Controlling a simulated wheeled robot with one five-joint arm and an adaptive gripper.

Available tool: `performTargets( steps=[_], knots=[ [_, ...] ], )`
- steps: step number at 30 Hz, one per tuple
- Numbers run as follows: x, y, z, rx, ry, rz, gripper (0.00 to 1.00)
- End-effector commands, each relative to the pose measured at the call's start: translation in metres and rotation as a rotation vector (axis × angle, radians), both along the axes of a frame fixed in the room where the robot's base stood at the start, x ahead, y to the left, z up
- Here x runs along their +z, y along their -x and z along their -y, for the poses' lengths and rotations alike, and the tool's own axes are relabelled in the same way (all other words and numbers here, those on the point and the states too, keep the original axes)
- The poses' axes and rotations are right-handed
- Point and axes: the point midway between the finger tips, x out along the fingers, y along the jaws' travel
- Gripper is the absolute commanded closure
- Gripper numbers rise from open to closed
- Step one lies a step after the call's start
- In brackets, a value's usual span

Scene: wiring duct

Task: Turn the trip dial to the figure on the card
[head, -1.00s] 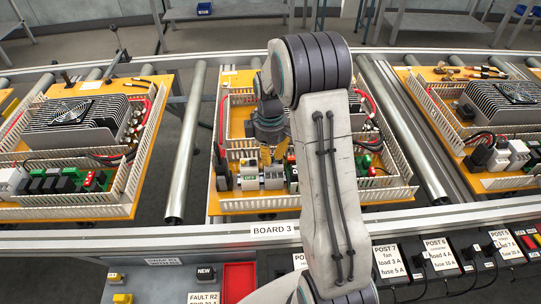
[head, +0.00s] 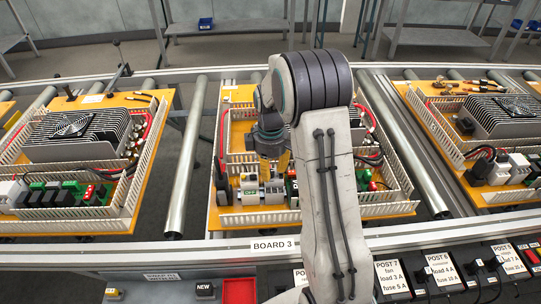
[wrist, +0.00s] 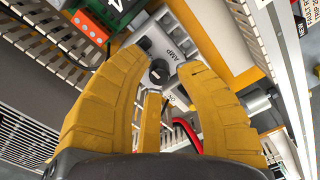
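The trip dial (wrist: 158,72) is a small dark round knob on a grey module (wrist: 180,40) lettered "AMP", in the wrist view. My gripper (wrist: 160,60) has its yellow fingers spread on either side of the dial, with a gap between the tips. I cannot tell whether a finger touches the knob. In the head view my gripper (head: 270,165) points down over the front part of board 3 (head: 235,218), and the dial is hidden. White cards at the front right, such as the Post 7 card (head: 391,276), carry amp figures; I cannot tell which card is meant.
White slotted ducts (head: 385,197) wall in the board close around my gripper. Other boards stand to the left (head: 60,226) and right (head: 500,198). A red tray (head: 239,290) sits at the front. In the wrist view a green block (wrist: 112,10) stands beside the module.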

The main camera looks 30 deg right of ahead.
Motion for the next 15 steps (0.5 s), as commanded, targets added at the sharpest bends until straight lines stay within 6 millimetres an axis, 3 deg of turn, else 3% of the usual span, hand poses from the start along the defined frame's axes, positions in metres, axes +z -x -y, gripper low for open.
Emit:
performTargets(
  steps=[15],
  knots=[
    [0.082, -0.001, 0.000, 0.001, 0.001, 0.003, 0.70]
  ],
)
